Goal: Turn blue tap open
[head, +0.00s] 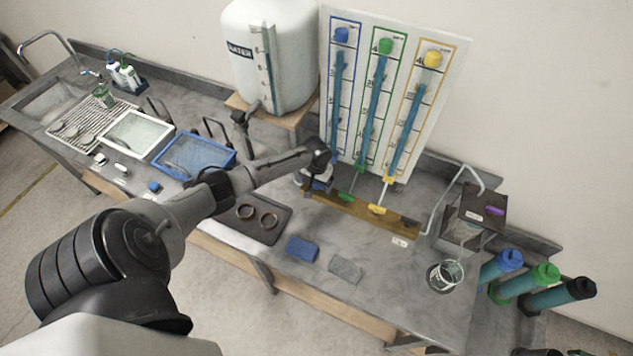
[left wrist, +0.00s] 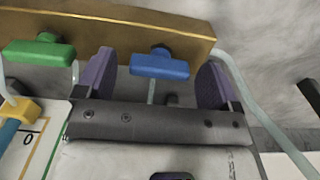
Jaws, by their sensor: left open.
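The blue tap (left wrist: 160,65) shows as a blue bar handle on the wooden rail (left wrist: 120,22) in the left wrist view. My left gripper (left wrist: 157,72) is open, with one purple finger on each side of the handle. The handle's length runs from finger to finger, and a gap shows at each end. In the head view my left gripper (head: 317,178) is at the left end of the wooden rail (head: 345,208), below the blue tube (head: 336,100), and mostly hides the blue tap. My right gripper is not in view.
The green tap (head: 346,197) and yellow tap (head: 377,210) sit further right on the rail. The tube board (head: 455,60) stands behind it. A clear glass (head: 444,275) and a blue sponge (head: 302,248) are on the bench in front.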

